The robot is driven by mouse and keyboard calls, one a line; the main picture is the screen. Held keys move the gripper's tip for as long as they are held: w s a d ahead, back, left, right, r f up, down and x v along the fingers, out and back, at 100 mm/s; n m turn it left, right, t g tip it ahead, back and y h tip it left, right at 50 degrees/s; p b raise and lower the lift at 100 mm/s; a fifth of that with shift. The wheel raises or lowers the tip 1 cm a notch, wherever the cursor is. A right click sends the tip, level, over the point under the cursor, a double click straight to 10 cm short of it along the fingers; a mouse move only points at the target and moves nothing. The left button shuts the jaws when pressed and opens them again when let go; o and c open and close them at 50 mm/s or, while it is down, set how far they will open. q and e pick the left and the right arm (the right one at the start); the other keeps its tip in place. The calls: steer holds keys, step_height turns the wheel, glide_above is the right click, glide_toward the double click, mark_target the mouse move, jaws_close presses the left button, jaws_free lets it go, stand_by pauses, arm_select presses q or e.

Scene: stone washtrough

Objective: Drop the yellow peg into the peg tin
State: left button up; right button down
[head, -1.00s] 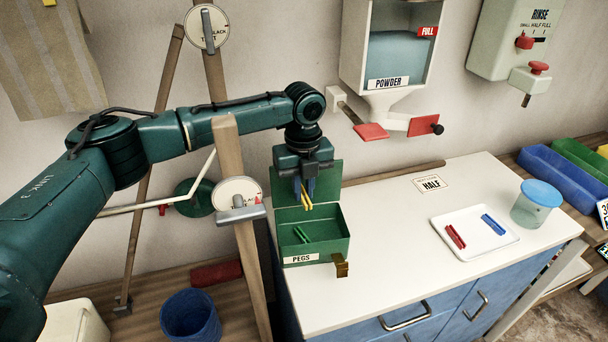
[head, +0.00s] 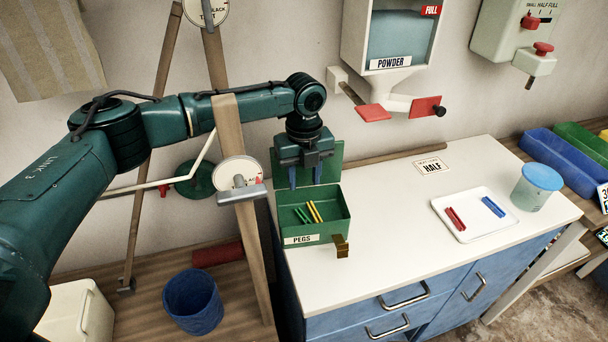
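The yellow peg (head: 315,211) lies inside the green peg tin (head: 330,229), next to green pegs (head: 302,215). The tin is labelled PEGS, and its lid stands open at the back. My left gripper (head: 306,184) points down above the back of the tin. Its two blue fingers are spread apart with nothing between them, clear of the yellow peg. My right gripper is not in the head view.
The tin stands at the left end of a white counter (head: 390,220). A white tray (head: 487,230) holds a red peg and a blue peg, with a blue-lidded jar (head: 537,186) beside it. A wooden post (head: 243,225) stands close left of the tin.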

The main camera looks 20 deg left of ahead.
arm_select(q)
step_height(320, 180, up, 13)
steer(key=b, duration=0.1)
steer(key=shift+b, duration=0.35)
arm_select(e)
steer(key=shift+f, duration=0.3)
arm_select(q)
steer(key=shift+r, duration=0.15)
